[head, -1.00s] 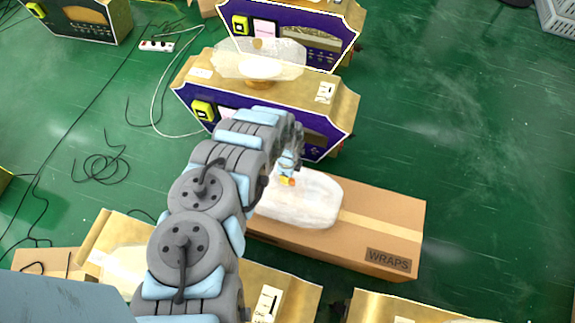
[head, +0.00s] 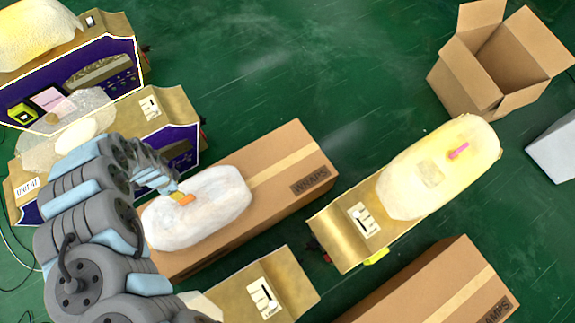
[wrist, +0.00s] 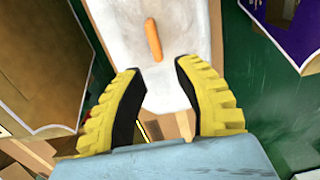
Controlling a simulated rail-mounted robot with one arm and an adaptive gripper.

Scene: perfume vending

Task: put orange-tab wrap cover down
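The orange-tab wrap cover (head: 215,208) is a whitish, rounded sheet. It lies on the left part of a closed brown box marked WRAPS (head: 290,160). Its orange tab (head: 183,199) stands at its upper left part in the head view. In the wrist view the orange tab (wrist: 153,40) shows just beyond my fingertips, over the white cover (wrist: 185,45). My gripper (wrist: 158,72) is open, with its two yellow-backed fingers apart and nothing between them. In the head view my gripper (head: 168,186) is close to the tab; the exact gap is hard to tell.
A gold unit (head: 345,225) at right carries a cover with a pink tab (head: 459,150). Purple-fronted units (head: 165,150) stand at left. An open carton (head: 465,85) is at upper right. Green floor is clear at upper middle.

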